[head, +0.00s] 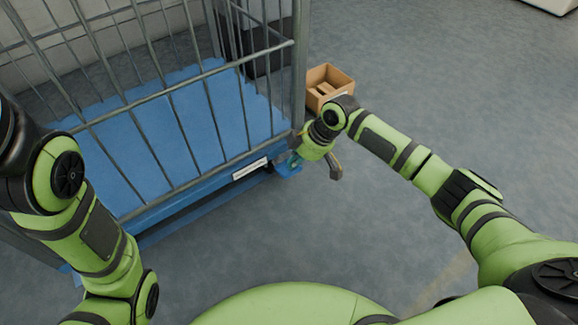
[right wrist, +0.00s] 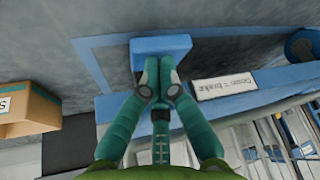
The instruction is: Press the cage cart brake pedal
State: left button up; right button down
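The cage cart (head: 205,110) has grey bars and a blue base and stands at the left in the head view. Its blue brake pedal (head: 288,169) sticks out low at the base's near right corner. The pedal also shows as a blue block (right wrist: 160,44) at the top middle of the right wrist view. My right gripper (right wrist: 158,62) is shut and empty, its fingertips together at the pedal's edge; I cannot tell whether they touch. In the head view this gripper (head: 312,160) is beside the pedal, partly hidden by its wrist. My left gripper is out of view.
A white label (head: 250,168) is on the cart's base, beside the pedal; it reads upside down in the right wrist view (right wrist: 222,86). An open cardboard box (head: 328,88) sits on the floor behind my right wrist. The grey floor to the right is clear.

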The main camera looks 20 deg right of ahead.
aim_at(297, 168)
notch_tip(297, 168, down, 4)
jog(key=shift+r+b, duration=0.1)
jog(key=shift+b, duration=0.5)
jog(key=shift+r, duration=0.2)
jog(key=shift+s+d+r+p, duration=0.1)
jog(key=shift+d+r+p, duration=0.05)
jog(key=shift+p, duration=0.35)
jog(key=d+p, duration=0.1)
jog(key=s+d+p, duration=0.1)
jog(key=p, duration=0.1)
jog(key=shift+s+d+r, duration=0.15)
jog(key=shift+s+r, duration=0.05)
jog(key=shift+r, duration=0.1)
jog(key=shift+r, duration=0.1)
jog(key=v, duration=1.2)
